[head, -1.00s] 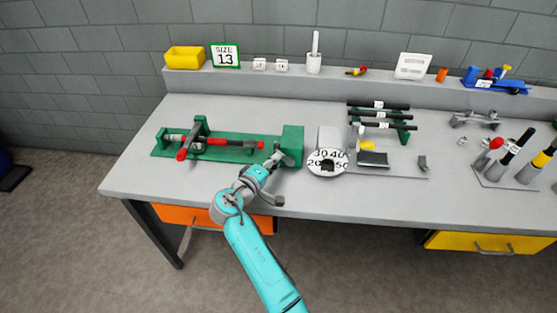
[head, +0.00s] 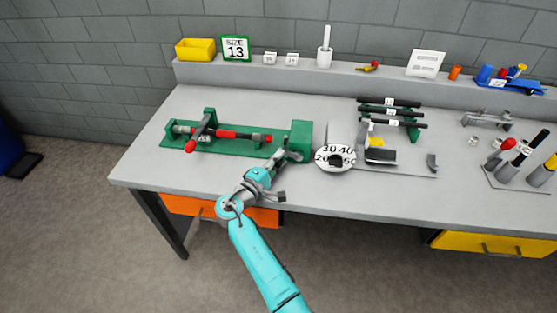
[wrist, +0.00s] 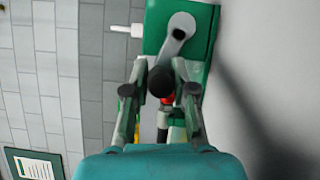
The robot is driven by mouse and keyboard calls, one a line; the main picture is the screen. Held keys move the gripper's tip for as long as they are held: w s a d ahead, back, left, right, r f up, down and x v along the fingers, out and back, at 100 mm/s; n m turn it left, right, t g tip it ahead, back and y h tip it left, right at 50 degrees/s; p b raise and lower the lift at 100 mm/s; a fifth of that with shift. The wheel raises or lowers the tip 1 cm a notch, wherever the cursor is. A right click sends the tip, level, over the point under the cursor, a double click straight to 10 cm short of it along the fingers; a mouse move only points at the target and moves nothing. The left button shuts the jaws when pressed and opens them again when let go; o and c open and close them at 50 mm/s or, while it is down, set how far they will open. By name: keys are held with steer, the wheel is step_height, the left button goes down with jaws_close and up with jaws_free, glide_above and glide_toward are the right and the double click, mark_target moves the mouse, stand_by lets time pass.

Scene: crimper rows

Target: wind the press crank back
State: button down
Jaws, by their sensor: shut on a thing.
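The green press (head: 245,150) lies along the left of the workbench, its tall end block (head: 302,136) on the right. In the wrist view the end block (wrist: 202,45) shows the press crank (wrist: 179,32), a grey arm running from a round hub down to a dark knob. My gripper (wrist: 160,84) is shut on the crank at that knob, one finger on each side. In the head view my gripper (head: 281,162) is at the front of the end block and hides part of the crank.
A round numbered dial plate (head: 336,158) stands close to the right of the end block. A rack of black bars (head: 392,113) is behind it. A red-handled cross lever (head: 191,146) sticks out at the press's left.

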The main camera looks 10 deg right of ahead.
steer(key=shift+f, duration=0.2)
steer(key=c, duration=0.9)
jaws_free()
steer(key=shift+r, duration=0.1)
steer(key=shift+s, duration=0.1)
steer(key=shift+s+a, duration=0.2)
steer(key=shift+a, duration=0.15)
steer(key=v, duration=1.1)
